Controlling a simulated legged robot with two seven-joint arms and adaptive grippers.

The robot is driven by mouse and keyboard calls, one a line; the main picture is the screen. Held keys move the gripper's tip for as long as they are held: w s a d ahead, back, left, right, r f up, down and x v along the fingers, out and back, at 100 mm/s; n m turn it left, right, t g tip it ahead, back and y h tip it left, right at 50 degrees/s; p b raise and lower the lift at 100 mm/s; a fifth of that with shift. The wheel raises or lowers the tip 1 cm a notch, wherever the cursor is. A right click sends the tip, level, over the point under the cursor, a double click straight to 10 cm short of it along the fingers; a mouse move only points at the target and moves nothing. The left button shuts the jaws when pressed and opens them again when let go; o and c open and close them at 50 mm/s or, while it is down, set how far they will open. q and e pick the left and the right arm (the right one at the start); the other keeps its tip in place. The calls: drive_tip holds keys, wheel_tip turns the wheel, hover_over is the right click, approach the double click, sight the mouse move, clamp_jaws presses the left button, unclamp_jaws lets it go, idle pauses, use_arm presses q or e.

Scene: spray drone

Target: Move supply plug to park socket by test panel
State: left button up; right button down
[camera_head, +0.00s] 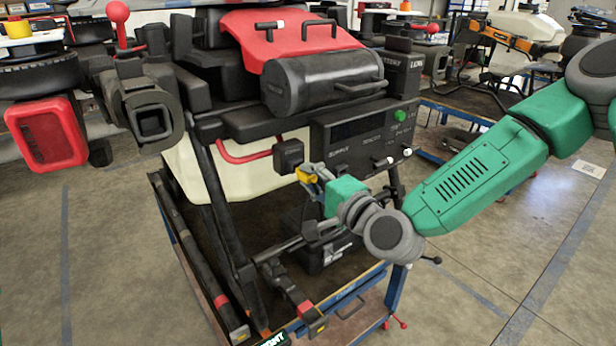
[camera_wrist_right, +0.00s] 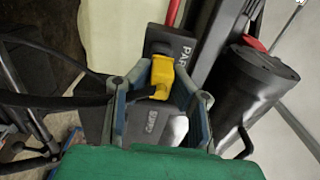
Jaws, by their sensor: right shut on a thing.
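The yellow supply plug (camera_head: 306,176) is held in my right gripper (camera_head: 316,181), in front of the test panel (camera_head: 365,128). In the wrist view the plug (camera_wrist_right: 162,74) sits between the two fingers (camera_wrist_right: 160,98), with a black cable running off to the left. A black block, the park socket (camera_head: 289,156), is at the panel's left edge; in the wrist view the block (camera_wrist_right: 178,46), with partly readable "PAR" lettering, is just beyond the plug. The plug overlaps the block's lower edge there; I cannot tell whether they touch. My left gripper is out of view.
The drone's cream tank (camera_head: 240,160) and black legs stand on a blue-edged cart (camera_head: 375,280). A black cylinder (camera_head: 325,80) is above the panel. A red hose (camera_head: 242,153) runs beside the socket. Open floor (camera_head: 470,260) is at the right.

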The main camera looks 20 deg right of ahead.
drive_tip(key=shift+w+d, duration=0.15)
drive_tip(key=shift+d, duration=0.25)
drive_tip(key=shift+a, duration=0.2)
drive_tip(key=shift+w+a+b, duration=0.1)
drive_tip(key=shift+w+b, duration=0.2)
drive_tip(key=shift+w, duration=0.2)
drive_tip(key=shift+w, duration=0.15)
drive_tip(key=shift+w+a, duration=0.2)
drive_tip(key=shift+w, duration=0.1)
drive_tip(key=c, duration=1.4)
unclamp_jaws()
drive_tip(key=shift+d, duration=0.1)
